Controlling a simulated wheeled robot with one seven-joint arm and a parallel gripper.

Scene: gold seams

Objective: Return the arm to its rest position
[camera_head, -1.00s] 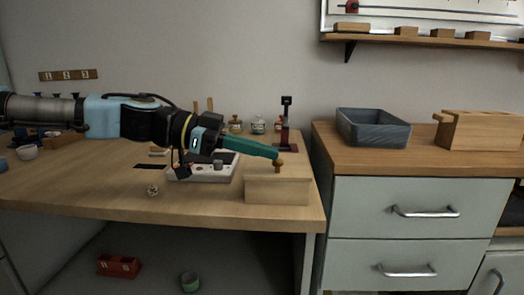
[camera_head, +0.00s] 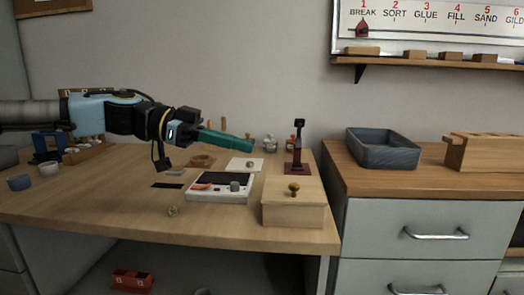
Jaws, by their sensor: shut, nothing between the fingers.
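My gripper (camera_head: 250,147) reaches in from the left on my arm, held in the air above the back of the wooden bench. Its long teal fingers are together with nothing between them. It is apart from the wooden box (camera_head: 292,212), which stands at the bench's right front with a round wooden knob (camera_head: 294,188) on its lid. The gripper hides part of the jars behind it.
A white tray-like device (camera_head: 220,194) and a small round piece (camera_head: 173,211) lie on the bench (camera_head: 110,213). A dark red stand (camera_head: 298,150) rises at the back right. A blue-grey bin (camera_head: 383,149) and wooden rack (camera_head: 482,152) sit on the drawer cabinet (camera_head: 420,214).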

